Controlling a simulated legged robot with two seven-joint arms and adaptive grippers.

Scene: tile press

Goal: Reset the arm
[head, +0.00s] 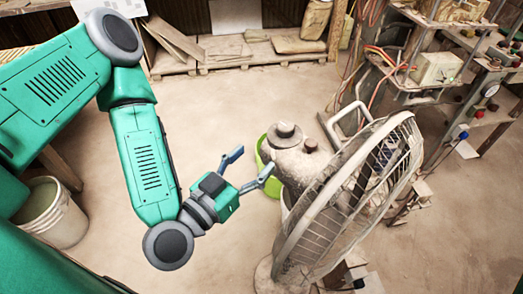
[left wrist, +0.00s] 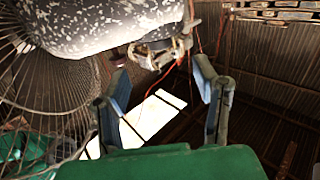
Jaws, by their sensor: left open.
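My left arm comes in from the left in the head view. Its gripper (head: 252,170) is open and empty, with the two fingers spread apart beside the fan's motor housing. In the left wrist view the open fingers (left wrist: 165,92) show with nothing between them. My right gripper is in neither view.
A large dusty fan (head: 345,190) stands just right of my left gripper; its speckled housing (left wrist: 95,22) fills the wrist view's top left. A lime-green bin (head: 265,165) is behind the gripper. A white bucket (head: 52,215) stands left. Shelving with wires (head: 440,70) is right.

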